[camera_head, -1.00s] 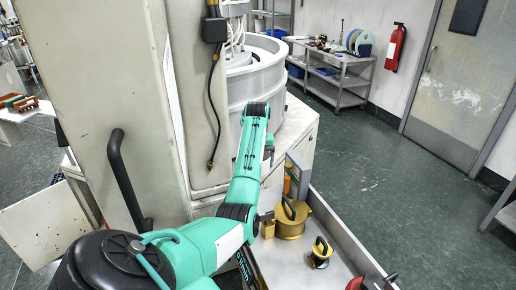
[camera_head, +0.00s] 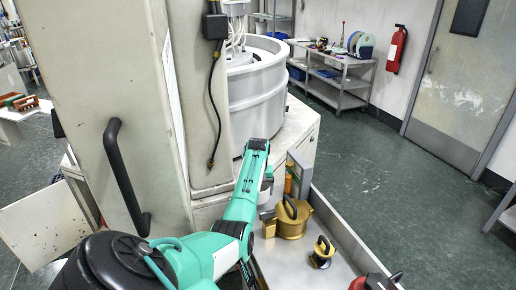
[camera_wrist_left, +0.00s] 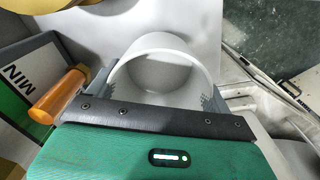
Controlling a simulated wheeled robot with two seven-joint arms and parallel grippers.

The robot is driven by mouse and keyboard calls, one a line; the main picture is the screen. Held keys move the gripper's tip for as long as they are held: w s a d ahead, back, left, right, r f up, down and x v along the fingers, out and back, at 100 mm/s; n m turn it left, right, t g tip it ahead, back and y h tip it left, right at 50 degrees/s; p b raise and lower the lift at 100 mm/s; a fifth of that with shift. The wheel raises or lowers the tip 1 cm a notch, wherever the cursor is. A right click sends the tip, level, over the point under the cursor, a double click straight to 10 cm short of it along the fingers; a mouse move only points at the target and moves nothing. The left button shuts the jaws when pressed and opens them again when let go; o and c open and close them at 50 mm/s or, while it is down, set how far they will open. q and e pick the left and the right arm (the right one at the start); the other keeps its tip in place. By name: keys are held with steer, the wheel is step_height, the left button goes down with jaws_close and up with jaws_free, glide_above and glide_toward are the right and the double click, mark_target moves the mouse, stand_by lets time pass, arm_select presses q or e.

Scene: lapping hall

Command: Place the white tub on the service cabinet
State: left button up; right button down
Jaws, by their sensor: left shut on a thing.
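The white tub (camera_wrist_left: 160,72) is a round, open, empty-looking vessel in the left wrist view. My left gripper (camera_wrist_left: 155,88) is shut on it, with a grey finger at each side of its wall. In the head view my left arm reaches forward beside a metal-topped cabinet (camera_head: 284,267) with raised rims, which looks like the service cabinet. The arm mostly hides the gripper and tub there. In the wrist view a light grey surface (camera_wrist_left: 100,32) lies behind the tub; I cannot tell whether the tub touches it.
On the cabinet top stand a gold lidded pot (camera_head: 291,220) and a smaller gold weight with a black handle (camera_head: 321,252). A large white machine drum (camera_head: 255,95) stands behind. Green floor (camera_head: 400,180) is clear at right.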

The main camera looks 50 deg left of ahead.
arm_select(q)
step_height(320, 180, down, 4)
steer(key=shift+d+r, duration=0.1)
steer(key=shift+r, duration=0.05)
steer(key=shift+f, duration=0.3)
arm_select(e)
steer(key=shift+s+d+r, duration=0.15)
steer(key=shift+s+d, duration=0.1)
steer(key=shift+d, duration=0.35)
arm_select(q)
steer(key=shift+f, duration=0.1)
steer(key=o, duration=1)
steer(key=shift+f, duration=0.1)
steer(key=shift+c, duration=0.2)
